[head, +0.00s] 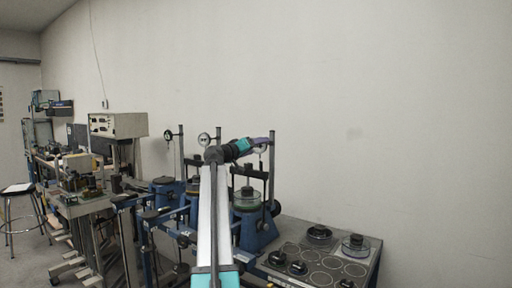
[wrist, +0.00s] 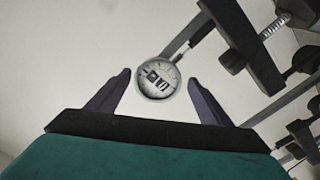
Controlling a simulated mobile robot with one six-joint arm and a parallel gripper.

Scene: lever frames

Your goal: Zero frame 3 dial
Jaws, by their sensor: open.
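My gripper (wrist: 160,82) is open, with its two purple fingers spread. In the wrist view a round white dial (wrist: 157,80) shows between the fingertips, with a clear gap on each side; its fine markings are too blurred to read. In the head view my gripper (head: 263,142) is at the top of the rightmost lever frame (head: 257,226), close to that frame's dial (head: 261,149), which is partly hidden behind the fingers. No frame number is legible. I cannot tell the exact depth between fingers and dial.
Two more dials, a middle one (head: 204,139) and a left one (head: 168,135), stand on posts to the left. Dark posts and arms of a frame (wrist: 245,45) crowd the right of the wrist view. A grey panel (head: 325,262) with black weights (head: 319,232) lies right.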

